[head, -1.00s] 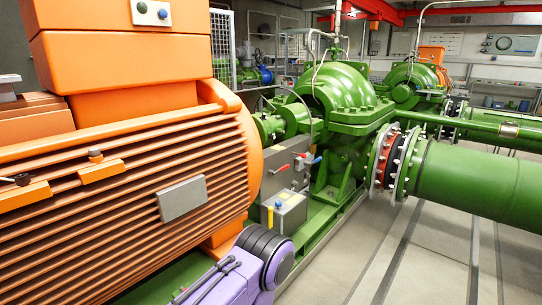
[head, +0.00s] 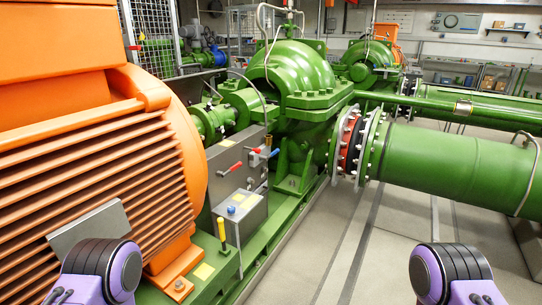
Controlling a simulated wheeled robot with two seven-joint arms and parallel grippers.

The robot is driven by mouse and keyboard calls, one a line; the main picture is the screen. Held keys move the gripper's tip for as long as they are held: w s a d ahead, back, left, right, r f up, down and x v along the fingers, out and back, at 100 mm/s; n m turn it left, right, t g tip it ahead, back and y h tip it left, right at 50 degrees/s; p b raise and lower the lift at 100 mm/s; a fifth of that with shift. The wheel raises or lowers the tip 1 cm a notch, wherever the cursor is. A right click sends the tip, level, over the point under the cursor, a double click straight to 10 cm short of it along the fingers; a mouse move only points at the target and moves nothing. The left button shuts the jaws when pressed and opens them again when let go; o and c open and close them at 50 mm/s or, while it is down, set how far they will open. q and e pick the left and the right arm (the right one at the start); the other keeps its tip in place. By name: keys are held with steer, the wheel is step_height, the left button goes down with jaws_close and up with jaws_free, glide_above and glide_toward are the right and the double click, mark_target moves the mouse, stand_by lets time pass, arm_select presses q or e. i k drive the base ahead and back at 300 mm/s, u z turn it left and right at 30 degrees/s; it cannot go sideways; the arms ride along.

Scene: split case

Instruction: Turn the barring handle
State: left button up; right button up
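A lever with a yellow grip (head: 222,230) stands upright on the green base frame, in front of a small grey box (head: 240,213). It may be the barring handle, but I cannot be sure. A red-tipped lever (head: 236,166) and a blue-tipped lever (head: 273,153) show on a grey panel (head: 226,155) above the box. The purple and black links of my two arms show at the bottom left and bottom right. Neither gripper is in view, and nothing of mine is seen touching a lever.
A large orange motor (head: 95,170) fills the left side. A green pump (head: 300,80) stands behind the panel, and a thick green pipe (head: 455,170) runs from it to the right. The pale floor (head: 385,250) between the base frame and my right arm is clear.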

mark_target(262, 157)
steer(key=z, duration=0.85)
steer(key=i, duration=3.2)
steer(key=u, duration=2.25)
